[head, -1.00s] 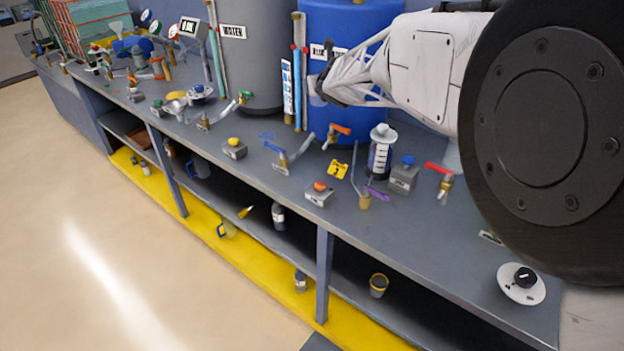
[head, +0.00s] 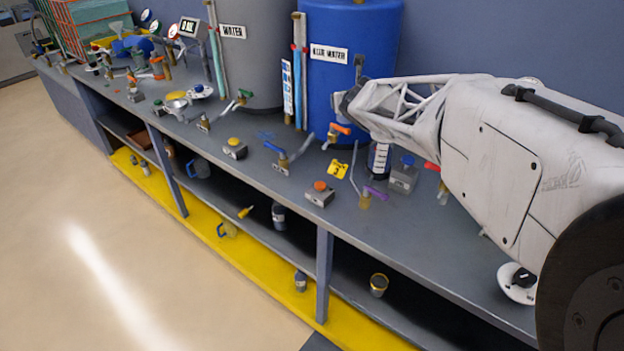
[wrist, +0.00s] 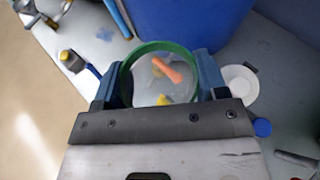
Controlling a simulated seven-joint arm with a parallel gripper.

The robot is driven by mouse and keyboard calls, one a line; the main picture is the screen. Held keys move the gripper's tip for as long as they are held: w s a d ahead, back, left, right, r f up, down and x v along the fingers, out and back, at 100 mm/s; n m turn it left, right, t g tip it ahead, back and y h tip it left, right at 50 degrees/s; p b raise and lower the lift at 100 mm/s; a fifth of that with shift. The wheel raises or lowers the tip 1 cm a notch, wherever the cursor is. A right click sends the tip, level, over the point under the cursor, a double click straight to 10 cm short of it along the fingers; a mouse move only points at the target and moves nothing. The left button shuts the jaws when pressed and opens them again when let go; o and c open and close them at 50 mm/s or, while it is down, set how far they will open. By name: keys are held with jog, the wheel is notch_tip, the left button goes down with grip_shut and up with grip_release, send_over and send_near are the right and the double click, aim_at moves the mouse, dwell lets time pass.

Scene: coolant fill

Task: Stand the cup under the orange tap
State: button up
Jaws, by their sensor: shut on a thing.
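A clear cup with a green rim (wrist: 160,46) sits between the two blue fingers of my gripper (wrist: 162,80) in the wrist view, and I look down into its mouth. My gripper is shut on it. The orange tap (head: 340,129) stands on the bench before the blue tank, close to my gripper (head: 343,103) in the head view. In the wrist view the tap's orange handle (wrist: 167,69) shows within the cup's rim, so the cup is between camera and tap. The cup cannot be made out clearly in the head view; its height above the bench cannot be told.
The blue tank (head: 350,70) stands behind. A graduated bottle (head: 379,159), partly hidden by my arm, and a blue-knobbed box (head: 404,176) are to the right.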

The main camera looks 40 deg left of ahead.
aim_at(349, 123)
jog(key=d+f+m+t, duration=0.1)
jog(key=d+f, duration=0.2)
jog(key=d, duration=0.3)
jog(key=shift+s+d+h, duration=0.3)
jog(key=shift+s+d, duration=0.1)
jog(key=shift+s, duration=0.05)
jog(key=shift+a+f+m+h, duration=0.25)
jog(key=shift+a+m+h, duration=0.05)
jog(key=shift+a, duration=0.15)
dwell(0.5)
jog(key=shift+s+a+f+m+t+h, duration=0.1)
jog(key=shift+a+f+m+t+h, duration=0.3)
jog(key=shift+a, duration=0.25)
jog(key=shift+a+f+m+t+h, duration=0.25)
jog(key=shift+a+m+h, duration=0.2)
jog(key=shift+a, duration=0.2)
jog(key=shift+s+a+f+m+t+h, duration=0.1)
jog(key=shift+a+f+m+t+h, duration=0.3)
jog(key=shift+a, duration=0.25)
jog(key=s+a+f+m+h, duration=0.3)
jog(key=a+f+m+h, duration=0.4)
jog(key=a, duration=0.3)
jog(key=shift+s+f+t+h, duration=0.2)
jog(key=shift+f+t+h, duration=0.05)
jog(key=shift+t+h, duration=0.25)
dwell(1.0)
jog(key=shift+a, duration=0.15)
